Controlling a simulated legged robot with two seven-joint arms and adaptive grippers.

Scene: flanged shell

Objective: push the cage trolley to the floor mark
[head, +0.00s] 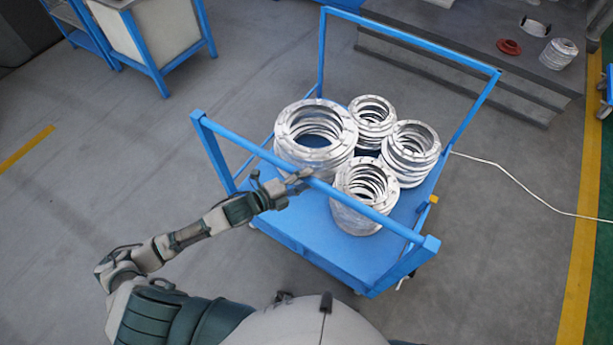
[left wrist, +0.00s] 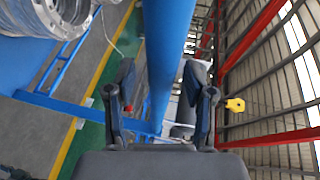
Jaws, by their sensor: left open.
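The cage trolley (head: 330,256) is a blue flatbed with an upright frame at each end. It carries several stacks of silvery flanged rings (head: 316,135). My left gripper (head: 291,186) is at the near frame's top bar (head: 345,197), around its middle. In the left wrist view the open fingers of my left gripper (left wrist: 162,88) stand on either side of a blue bar (left wrist: 166,50), with gaps visible. My right gripper is not in view. Yellow floor stripes show at the left (head: 27,148) and the right (head: 583,260); I cannot tell whether either is the floor mark.
A grey platform (head: 470,62) lies behind the trolley, bearing a red flange (head: 509,46) and another ring stack (head: 559,54). A blue-framed bin (head: 158,40) stands at back left. A white cable (head: 520,185) crosses the floor at right. Floor left of the trolley is clear.

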